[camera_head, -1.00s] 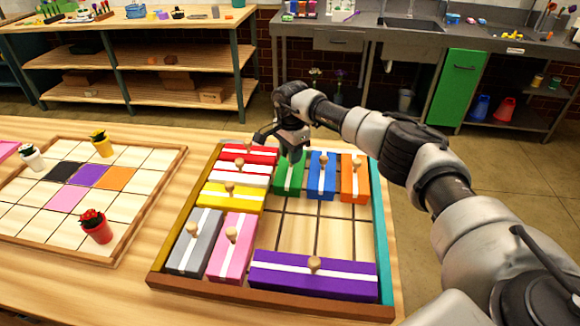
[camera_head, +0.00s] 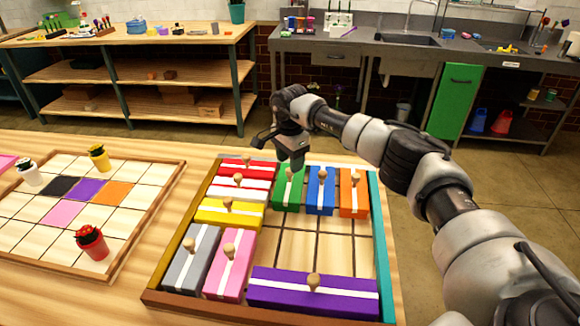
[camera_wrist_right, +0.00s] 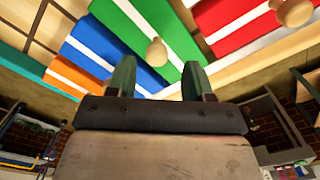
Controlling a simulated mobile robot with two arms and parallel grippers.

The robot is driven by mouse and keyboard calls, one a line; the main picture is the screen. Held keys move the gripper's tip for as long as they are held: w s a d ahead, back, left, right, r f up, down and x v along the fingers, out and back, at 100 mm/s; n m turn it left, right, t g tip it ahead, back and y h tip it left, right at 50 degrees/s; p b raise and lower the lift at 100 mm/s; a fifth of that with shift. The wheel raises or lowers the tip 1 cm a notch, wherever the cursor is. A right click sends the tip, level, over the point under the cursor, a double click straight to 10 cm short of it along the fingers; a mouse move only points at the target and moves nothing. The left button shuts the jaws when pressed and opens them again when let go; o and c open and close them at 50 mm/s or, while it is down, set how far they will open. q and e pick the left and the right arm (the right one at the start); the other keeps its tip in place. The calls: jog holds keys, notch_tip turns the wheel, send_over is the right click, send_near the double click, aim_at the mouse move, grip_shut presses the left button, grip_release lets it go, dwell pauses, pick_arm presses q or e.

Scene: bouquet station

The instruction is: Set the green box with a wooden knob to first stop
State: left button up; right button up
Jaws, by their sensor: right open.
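The green box (camera_head: 290,200) is a block with a white stripe and a round wooden knob (camera_head: 289,173). My right gripper (camera_head: 284,152) is over the far end of the green box. In the right wrist view its two fingers (camera_wrist_right: 160,80) are apart with nothing between them. The green box (camera_wrist_right: 112,22) and its knob (camera_wrist_right: 156,52) appear just beyond the fingertips. My left gripper is not in view.
A blue box (camera_head: 321,203) and an orange box (camera_head: 353,205) stand right of the green one. Yellow (camera_head: 229,215), grey (camera_head: 187,273), pink (camera_head: 227,285) and purple (camera_head: 270,294) boxes edge the tray. Bare grid cells (camera_head: 312,246) lie in front of the green box.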

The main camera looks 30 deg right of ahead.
notch_tip(320, 180, up, 8)
jog(key=b, duration=0.1)
jog(key=shift+r, duration=0.2)
dwell(0.3)
